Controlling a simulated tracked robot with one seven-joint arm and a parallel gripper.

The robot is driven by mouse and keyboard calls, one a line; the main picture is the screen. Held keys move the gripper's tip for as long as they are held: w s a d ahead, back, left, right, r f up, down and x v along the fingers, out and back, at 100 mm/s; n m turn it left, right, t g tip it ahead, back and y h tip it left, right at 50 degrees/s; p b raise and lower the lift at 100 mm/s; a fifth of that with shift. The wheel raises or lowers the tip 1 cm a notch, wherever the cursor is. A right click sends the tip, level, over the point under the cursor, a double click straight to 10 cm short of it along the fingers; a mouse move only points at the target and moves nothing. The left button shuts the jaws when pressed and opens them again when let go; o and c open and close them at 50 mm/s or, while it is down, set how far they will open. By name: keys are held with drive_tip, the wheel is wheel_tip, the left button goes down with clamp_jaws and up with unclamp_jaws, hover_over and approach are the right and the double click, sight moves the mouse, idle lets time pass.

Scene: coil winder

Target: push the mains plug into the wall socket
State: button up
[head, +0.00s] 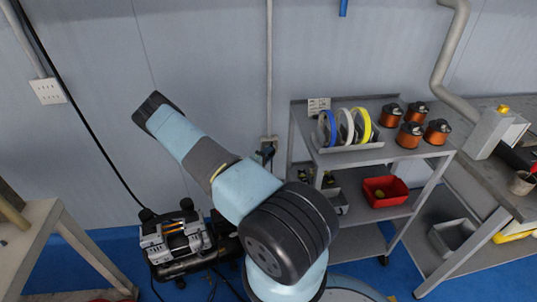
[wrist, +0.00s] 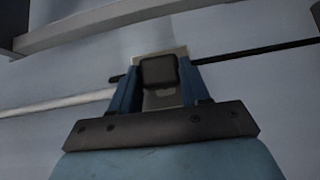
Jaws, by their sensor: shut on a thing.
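The mains plug (wrist: 158,72) is a small black block in the wrist view. My gripper (wrist: 157,84) has its two blue fingers shut on either side of it. The wall socket (wrist: 166,100) is a beige plate directly behind the plug and partly hidden by it. I cannot tell whether the plug touches the socket or is apart from it. In the head view the socket (head: 268,141) sits at the lower end of a wall conduit, partly covered by dark parts at my gripper.
A grey shelf trolley (head: 345,158) with spools and a red bin (head: 385,191) stands right of the socket. A compressor (head: 175,240) stands on the floor to the left. A second wall plate (head: 47,91) is at the far left. A dark cable crosses the wrist view.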

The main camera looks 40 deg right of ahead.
drive_tip(key=shift+s+a, duration=0.4)
drive_tip(key=shift+s, duration=0.2)
drive_tip(key=shift+s+a, duration=0.35)
drive_tip(key=shift+s, duration=0.25)
